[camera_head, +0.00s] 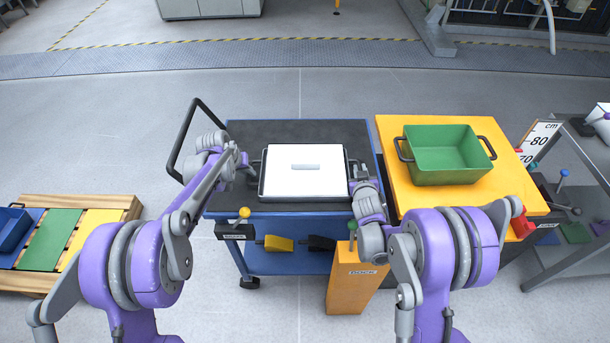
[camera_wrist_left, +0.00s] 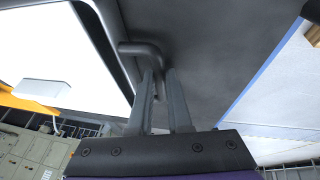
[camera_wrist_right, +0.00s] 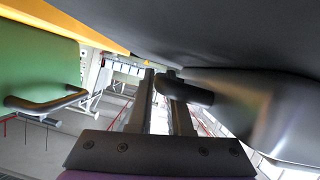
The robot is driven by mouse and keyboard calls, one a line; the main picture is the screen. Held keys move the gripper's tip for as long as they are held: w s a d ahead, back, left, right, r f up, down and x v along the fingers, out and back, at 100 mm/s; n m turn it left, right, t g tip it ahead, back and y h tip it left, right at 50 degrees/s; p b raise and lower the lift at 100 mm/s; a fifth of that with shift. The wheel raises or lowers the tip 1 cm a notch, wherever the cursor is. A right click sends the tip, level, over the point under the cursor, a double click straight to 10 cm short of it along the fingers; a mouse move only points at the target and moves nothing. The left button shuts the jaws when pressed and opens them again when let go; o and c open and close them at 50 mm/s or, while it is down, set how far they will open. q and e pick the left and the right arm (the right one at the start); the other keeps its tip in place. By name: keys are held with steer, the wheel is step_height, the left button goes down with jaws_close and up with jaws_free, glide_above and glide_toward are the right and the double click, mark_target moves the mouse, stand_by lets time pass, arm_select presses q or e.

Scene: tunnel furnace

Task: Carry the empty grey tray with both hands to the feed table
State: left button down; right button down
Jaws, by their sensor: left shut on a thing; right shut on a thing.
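The grey tray (camera_head: 262,190) is on or just above the black top of the blue cart; I cannot tell if it touches. Inside its rim is a flat white surface with a small pale bar in the middle. My left gripper (camera_head: 253,164) is shut on its left handle, which also shows between the fingers in the left wrist view (camera_wrist_left: 150,48). My right gripper (camera_head: 354,172) is shut on its right handle, seen dark between the fingers in the right wrist view (camera_wrist_right: 186,90). My right wrist partly hides that handle in the head view.
A yellow-topped table (camera_head: 400,203) stands to the right of the cart (camera_head: 240,131), with a green tray (camera_head: 450,165) on it. An orange post (camera_head: 345,285) stands in front between them. A wooden pallet (camera_head: 115,205) is at left. Open floor lies behind the cart.

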arm_select(q)
steer(key=shift+r, duration=0.1)
arm_select(e)
steer(key=shift+r, duration=0.1)
